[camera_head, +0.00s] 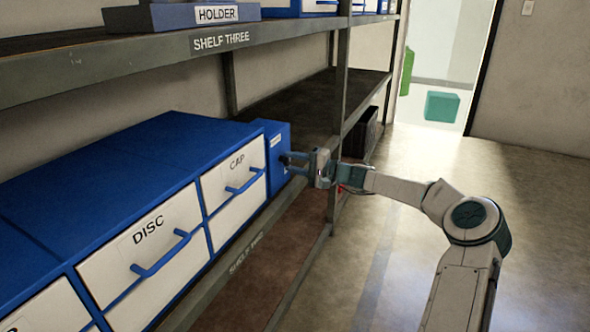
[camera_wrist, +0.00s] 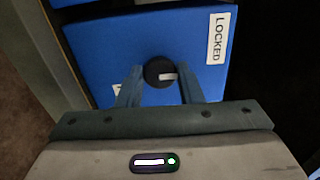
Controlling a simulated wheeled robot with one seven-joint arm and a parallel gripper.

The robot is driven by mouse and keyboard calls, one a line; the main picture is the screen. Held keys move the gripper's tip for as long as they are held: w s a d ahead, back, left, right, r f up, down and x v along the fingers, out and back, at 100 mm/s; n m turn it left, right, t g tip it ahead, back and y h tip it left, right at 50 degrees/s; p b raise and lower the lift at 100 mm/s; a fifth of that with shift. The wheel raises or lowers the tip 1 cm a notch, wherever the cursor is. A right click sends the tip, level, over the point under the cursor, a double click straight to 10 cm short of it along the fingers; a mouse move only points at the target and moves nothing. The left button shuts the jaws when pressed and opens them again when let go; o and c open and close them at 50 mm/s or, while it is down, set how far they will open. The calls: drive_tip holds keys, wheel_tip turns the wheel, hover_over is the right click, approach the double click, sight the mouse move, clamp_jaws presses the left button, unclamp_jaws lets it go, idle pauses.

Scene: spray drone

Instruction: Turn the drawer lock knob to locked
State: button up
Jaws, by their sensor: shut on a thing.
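The drawer lock knob (camera_wrist: 158,72) is a round black knob with a white pointer mark on a blue lock box (camera_wrist: 100,45). The pointer mark points right in the wrist view. A white label reading LOCKED (camera_wrist: 218,38) is on the box's upper right in that view; another label at the lower left is mostly hidden by a finger. My gripper (camera_wrist: 158,82) has a finger on each side of the knob and is shut on it. In the head view my gripper (camera_head: 288,163) reaches the face of the blue lock box (camera_head: 277,139) at the end of the drawer row.
Blue drawer units with white fronts labelled DISC (camera_head: 145,255) and CAP (camera_head: 235,180) stand left of the lock box. A shelf labelled SHELF THREE (camera_head: 160,50) runs above. A shelf post (camera_head: 336,115) stands behind my gripper. The floor (camera_head: 540,220) at right is clear.

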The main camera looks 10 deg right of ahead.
drive_tip(key=shift+f, duration=0.2)
idle(0.4)
drive_tip(key=o, duration=1)
drive_tip(key=shift+s+r, duration=0.1)
drive_tip(key=shift+d, duration=0.1)
drive_tip(key=p+v, duration=0.3)
drive_tip(key=v, duration=1)
drive_tip(key=shift+s+d, duration=0.25)
drive_tip(key=shift+a, duration=0.1)
